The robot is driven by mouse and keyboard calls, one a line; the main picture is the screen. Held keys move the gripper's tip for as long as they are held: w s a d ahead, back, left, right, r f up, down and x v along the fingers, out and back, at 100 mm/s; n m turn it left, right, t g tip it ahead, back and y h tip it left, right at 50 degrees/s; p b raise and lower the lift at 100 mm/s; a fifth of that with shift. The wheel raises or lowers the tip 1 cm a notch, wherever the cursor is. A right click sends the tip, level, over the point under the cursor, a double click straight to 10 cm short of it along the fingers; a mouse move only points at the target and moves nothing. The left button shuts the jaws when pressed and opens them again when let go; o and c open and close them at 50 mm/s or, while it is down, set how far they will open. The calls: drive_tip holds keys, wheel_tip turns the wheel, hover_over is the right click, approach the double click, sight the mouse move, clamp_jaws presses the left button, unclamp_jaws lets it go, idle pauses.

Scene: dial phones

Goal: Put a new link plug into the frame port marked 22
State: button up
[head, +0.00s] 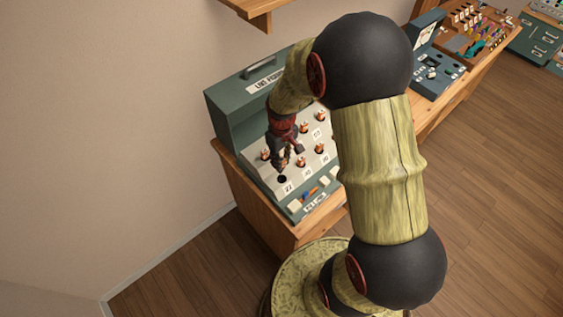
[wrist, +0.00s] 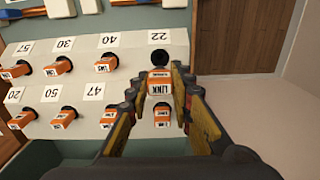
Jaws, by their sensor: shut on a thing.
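The frame is a green cabinet (head: 232,103) with a pale sloped panel of ports. Port 22 (wrist: 155,57) is a dark, empty-looking hole beside its "22" label, at the end of a row in the wrist view; it also shows in the head view (head: 282,179). My gripper (head: 283,167) is just over this port. In the wrist view my gripper (wrist: 159,82) is shut on an orange and white link plug (wrist: 159,84). The plug hangs close to the port and partly overlaps its hole in the picture. Whether its tip touches cannot be told.
Orange plugs sit in neighbouring ports, including the one marked 40 (wrist: 106,63) and one seen between my fingers (wrist: 162,119). The frame stands on a wooden table (head: 245,197). A blue-green device (head: 437,72) and a tool board (head: 475,30) stand farther along.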

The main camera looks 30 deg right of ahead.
drive_tip(key=shift+d+f, duration=0.1)
drive_tip(key=shift+f, duration=0.05)
drive_tip(key=shift+a+f+b, duration=0.2)
drive_tip(key=shift+f+b, duration=0.25)
drive_tip(key=shift+f, duration=0.05)
drive_tip(key=shift+d+f+b, duration=0.1)
drive_tip(key=shift+f+b, duration=1.4)
drive_tip(key=shift+f, duration=0.8)
drive_tip(key=shift+f+b, duration=0.6)
drive_tip(key=shift+f, duration=0.7)
drive_tip(key=o, duration=1)
drive_tip(key=shift+o, duration=1.4)
drive_tip(key=shift+r+p, duration=2.7)
drive_tip(key=shift+r, duration=1.05)
drive_tip(key=shift+r, duration=0.15)
